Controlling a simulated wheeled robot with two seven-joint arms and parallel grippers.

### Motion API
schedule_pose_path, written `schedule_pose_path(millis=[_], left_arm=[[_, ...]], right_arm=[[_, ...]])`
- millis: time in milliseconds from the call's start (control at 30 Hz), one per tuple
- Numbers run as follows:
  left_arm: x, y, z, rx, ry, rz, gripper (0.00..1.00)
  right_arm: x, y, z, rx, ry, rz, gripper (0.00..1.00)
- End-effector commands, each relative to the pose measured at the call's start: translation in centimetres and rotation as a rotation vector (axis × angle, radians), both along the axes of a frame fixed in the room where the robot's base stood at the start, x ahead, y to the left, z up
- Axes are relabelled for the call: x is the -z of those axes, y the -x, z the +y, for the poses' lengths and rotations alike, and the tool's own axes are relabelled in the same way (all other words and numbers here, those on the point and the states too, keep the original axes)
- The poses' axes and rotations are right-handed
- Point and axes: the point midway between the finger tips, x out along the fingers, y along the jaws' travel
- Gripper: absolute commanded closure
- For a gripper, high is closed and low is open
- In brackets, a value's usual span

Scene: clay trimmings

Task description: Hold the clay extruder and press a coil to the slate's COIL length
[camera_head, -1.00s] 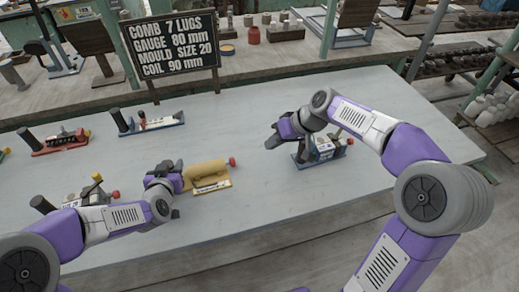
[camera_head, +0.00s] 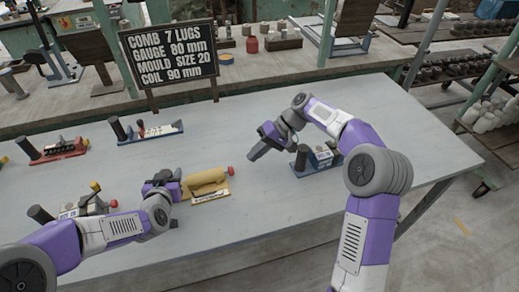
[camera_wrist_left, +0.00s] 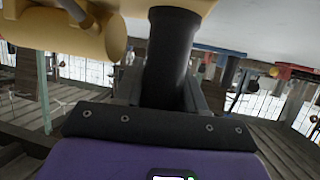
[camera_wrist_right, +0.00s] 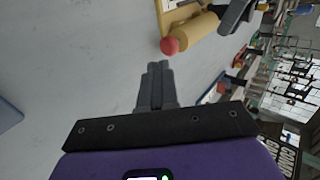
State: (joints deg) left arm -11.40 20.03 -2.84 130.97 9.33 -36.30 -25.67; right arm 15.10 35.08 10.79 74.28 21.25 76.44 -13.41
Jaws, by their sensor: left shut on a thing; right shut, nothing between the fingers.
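The slate (camera_head: 168,57) reads COMB 7 LUGS, GAUGE 80 mm, MOULD SIZE 20, COIL 90 mm. The clay extruder has a yellow barrel (camera_head: 204,182) and a red knob (camera_head: 230,170) at its right end. It rests at the middle of the table. My left gripper (camera_head: 172,187) is shut on its dark upright handle (camera_wrist_left: 172,45), with the barrel (camera_wrist_left: 65,35) close by in the left wrist view. My right gripper (camera_head: 253,155) is shut and empty, above the table right of the knob. In the right wrist view the knob (camera_wrist_right: 170,46) is just beyond its fingertips, apart from them. No coil is discernible.
A blue tool (camera_head: 316,162) stands right of the extruder, near my right forearm. A red tool (camera_head: 55,150), another blue tool (camera_head: 150,132) and a tool with a yellow knob (camera_head: 85,207) stand left and behind. The table between extruder and right tool is clear.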

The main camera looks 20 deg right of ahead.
Motion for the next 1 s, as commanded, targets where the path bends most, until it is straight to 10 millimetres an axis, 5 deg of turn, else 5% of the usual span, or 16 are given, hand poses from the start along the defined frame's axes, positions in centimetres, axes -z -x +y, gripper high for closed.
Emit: schedule_pose_path(millis=[333, 1000], left_arm=[[0.5, 0.2, 0.1, 0.001, -0.001, 0.013, 1.0], [0.5, 0.2, 0.0, 0.001, -0.002, 0.013, 1.0]], right_arm=[[3.6, 0.1, 3.8, -0.001, 0.0, 0.001, 1.0], [4.0, 0.2, 5.5, -0.001, 0.0, 0.0, 1.0]])
